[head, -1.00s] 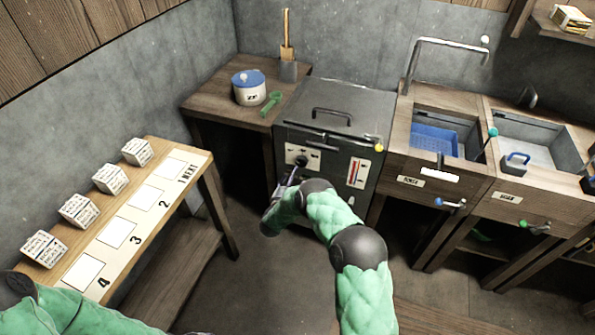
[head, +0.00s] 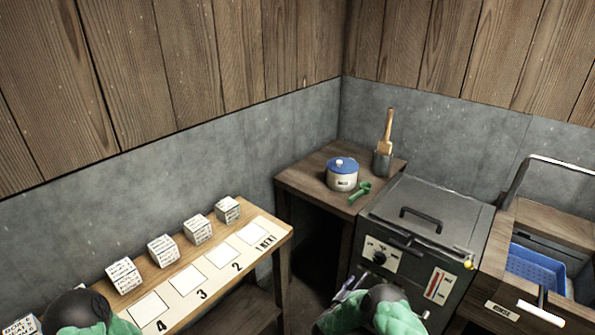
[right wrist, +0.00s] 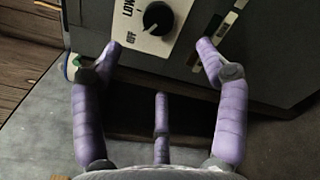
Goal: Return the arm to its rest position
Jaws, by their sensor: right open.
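My right arm (head: 395,315) shows at the bottom of the head view, in front of the dark metal cabinet. My right gripper (head: 348,286) is small and partly hidden there. In the right wrist view the right gripper (right wrist: 157,62) has its purple fingers spread wide, with nothing between them. The black knob (right wrist: 157,18) on its white plate lies beyond the fingers, apart from them; it also shows in the head view (head: 379,257). My left arm (head: 80,312) shows at the bottom left; its gripper is out of view.
The cabinet (head: 450,225) has a lid with a black handle. Left of it, a side table (head: 310,178) holds a blue-lidded pot (head: 342,177) and a green scoop (head: 360,193). A numbered bench (head: 285,232) with several printed blocks stands at left. A sink with a blue basket (head: 535,268) is at right.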

